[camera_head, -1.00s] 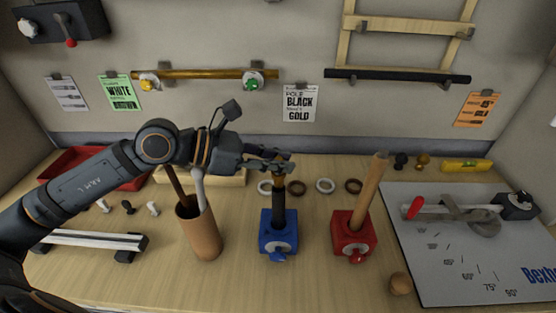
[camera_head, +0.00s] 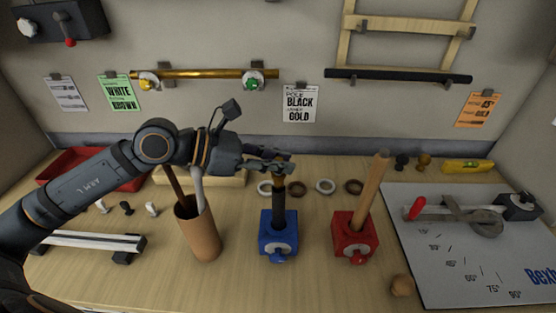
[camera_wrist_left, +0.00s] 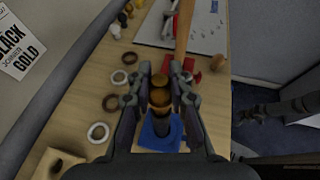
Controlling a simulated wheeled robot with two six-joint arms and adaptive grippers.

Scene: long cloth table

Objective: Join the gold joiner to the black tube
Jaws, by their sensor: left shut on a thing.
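The black tube (camera_head: 279,208) stands upright in the blue clamp (camera_head: 279,237); it also shows in the left wrist view (camera_wrist_left: 172,128). The gold joiner (camera_wrist_left: 160,97) is at the tube's top end, in line with it in the head view. My left gripper (camera_head: 280,167) is shut on the gold joiner, with one finger on each side of it in the left wrist view. The fingers partly hide the joint, so I cannot tell how far the joiner sits on the tube. My right gripper (camera_wrist_left: 252,116) is dark and small at the right of the wrist view; its jaws are unclear.
A red clamp (camera_head: 354,238) holds a tilted wooden pole (camera_head: 371,195) just right of the blue clamp. A brown holder (camera_head: 203,238) stands to the left. Several rings lie behind the clamps. A grey angle board (camera_head: 450,265) covers the right side.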

